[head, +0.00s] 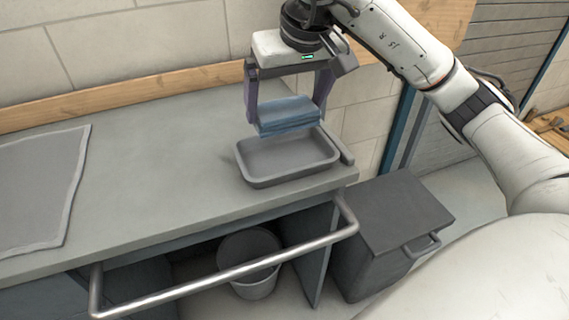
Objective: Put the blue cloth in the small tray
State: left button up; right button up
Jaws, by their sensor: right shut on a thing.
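The blue cloth (288,116) is a folded stack held between the fingers of my right gripper (286,112). The gripper points down and is shut on it. The small tray (252,178) is a grey, shallow, rounded rectangle on the right end of the grey worktop. Its visible inside is empty. The cloth hangs above the back part of the tray, and a gap seems to show between them. My left gripper is out of view.
A grey mat (38,190) lies on the left of the worktop (150,160). A metal rail (230,272) runs along the front. Below are a bucket (252,285) and a dark lidded bin (392,225). The worktop between mat and tray is clear.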

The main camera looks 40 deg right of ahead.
aim_at(287, 123)
notch_tip(287, 123, down, 5)
jog(key=shift+r, duration=0.2)
jog(key=shift+f, duration=2.35)
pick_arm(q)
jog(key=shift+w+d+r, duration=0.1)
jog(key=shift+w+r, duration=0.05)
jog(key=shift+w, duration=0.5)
pick_arm(e)
jog(key=shift+f+b, duration=0.15)
jog(key=shift+b, duration=0.2)
jog(key=o, duration=0.6)
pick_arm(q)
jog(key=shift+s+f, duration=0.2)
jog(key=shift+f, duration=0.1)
pick_arm(e)
jog(key=shift+o, duration=0.6)
